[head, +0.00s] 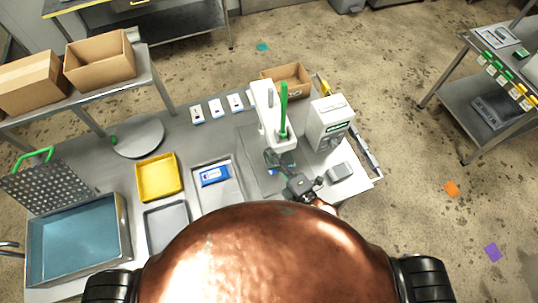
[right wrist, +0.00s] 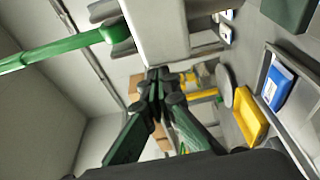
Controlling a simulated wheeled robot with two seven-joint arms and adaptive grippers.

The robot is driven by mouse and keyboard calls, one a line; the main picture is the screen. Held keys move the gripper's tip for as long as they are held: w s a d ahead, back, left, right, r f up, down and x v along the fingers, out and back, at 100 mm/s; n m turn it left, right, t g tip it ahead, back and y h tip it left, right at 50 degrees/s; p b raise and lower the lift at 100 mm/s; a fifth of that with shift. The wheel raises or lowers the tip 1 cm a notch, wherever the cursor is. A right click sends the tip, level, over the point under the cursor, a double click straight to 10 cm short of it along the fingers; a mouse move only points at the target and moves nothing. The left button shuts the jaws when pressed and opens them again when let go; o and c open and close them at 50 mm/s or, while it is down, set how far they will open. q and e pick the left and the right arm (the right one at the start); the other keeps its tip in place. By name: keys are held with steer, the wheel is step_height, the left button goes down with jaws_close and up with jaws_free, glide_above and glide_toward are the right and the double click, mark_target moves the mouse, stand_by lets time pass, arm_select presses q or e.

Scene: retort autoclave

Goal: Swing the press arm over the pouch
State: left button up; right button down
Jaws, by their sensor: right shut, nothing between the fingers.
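The white press (head: 268,112) stands near the middle of the table, with a green lever (head: 284,108) upright on it. In the right wrist view, the white press part (right wrist: 158,32) and the green lever (right wrist: 60,50) are close in front of the camera. My right gripper (head: 270,158) is shut and empty at the front of the press; whether it touches is unclear. Its fingertips meet in the right wrist view (right wrist: 155,82). A blue-and-white pouch (head: 214,175) lies in a metal tray to the left. A blue patch (head: 273,171) beside my gripper is mostly hidden. My left gripper is out of view.
A white box with a green display (head: 330,120) stands right of the press, with a small grey block (head: 340,171) in front. A cardboard box (head: 287,78) is behind. A yellow tray (head: 158,177), a round plate (head: 138,136) and several small white cards (head: 216,108) lie to the left.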

steer(key=d, duration=0.2)
steer(key=shift+w+d, duration=0.15)
steer(key=shift+d, duration=0.25)
steer(key=s+a, duration=0.1)
steer(key=a, duration=0.4)
steer(key=b+v, duration=0.3)
steer(key=v, duration=0.8)
steer(key=shift+w+d, duration=0.3)
steer(key=shift+d, duration=0.05)
